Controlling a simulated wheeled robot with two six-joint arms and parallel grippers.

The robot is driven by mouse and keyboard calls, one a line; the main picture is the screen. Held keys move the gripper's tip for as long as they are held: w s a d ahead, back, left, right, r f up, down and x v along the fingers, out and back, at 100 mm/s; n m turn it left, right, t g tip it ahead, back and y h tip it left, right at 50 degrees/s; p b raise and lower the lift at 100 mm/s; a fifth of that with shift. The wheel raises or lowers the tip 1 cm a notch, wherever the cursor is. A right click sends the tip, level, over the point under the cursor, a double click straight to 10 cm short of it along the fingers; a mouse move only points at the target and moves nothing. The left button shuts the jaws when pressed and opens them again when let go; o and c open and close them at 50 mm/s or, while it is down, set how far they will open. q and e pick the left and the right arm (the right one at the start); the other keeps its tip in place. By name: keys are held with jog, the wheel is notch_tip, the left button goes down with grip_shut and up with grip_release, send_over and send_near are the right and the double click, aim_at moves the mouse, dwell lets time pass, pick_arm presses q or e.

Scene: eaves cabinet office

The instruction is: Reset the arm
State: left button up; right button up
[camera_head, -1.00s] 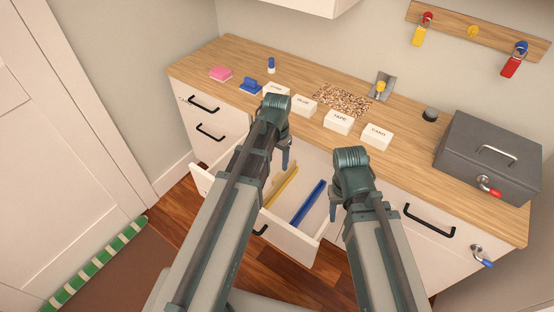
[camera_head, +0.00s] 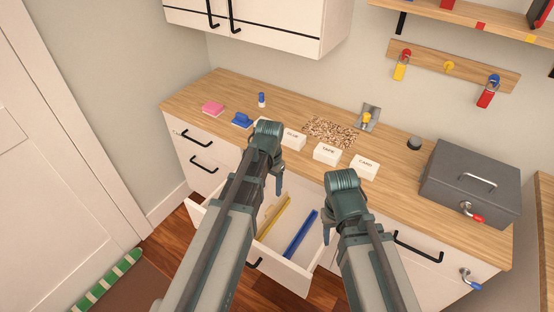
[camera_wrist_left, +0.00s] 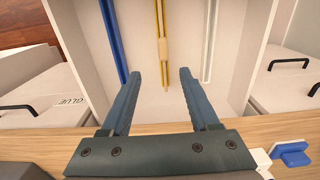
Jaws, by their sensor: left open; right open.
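My left gripper (camera_head: 278,186) hangs over the open drawer (camera_head: 277,279) near the counter's front edge. The left wrist view shows its two fingers (camera_wrist_left: 157,92) apart, with nothing between them, pointing into the drawer. My right arm ends near the drawer's right side, and its gripper (camera_head: 327,250) points down there, mostly hidden behind the arm. A yellow divider (camera_head: 273,217) and a blue divider (camera_head: 299,234) stand in the drawer. The left wrist view also shows a pale divider (camera_wrist_left: 208,40).
The wooden counter (camera_head: 215,88) holds a pink block (camera_head: 212,108), a blue block (camera_head: 242,120), white labelled blocks such as CARD (camera_head: 364,167) and TAPE (camera_head: 326,153), and a grey lockbox (camera_head: 470,183). Padlocks hang on a wall rack (camera_head: 440,62). A wall cabinet (camera_head: 270,28) overhangs the back.

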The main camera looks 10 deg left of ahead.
pick_arm(q)
jog(key=s+d+r+y+p, duration=0.1)
jog(key=s+d+r, duration=0.1)
jog(key=s+d, duration=0.8)
jog(key=s, duration=0.4)
jog(key=shift+p, duration=0.4)
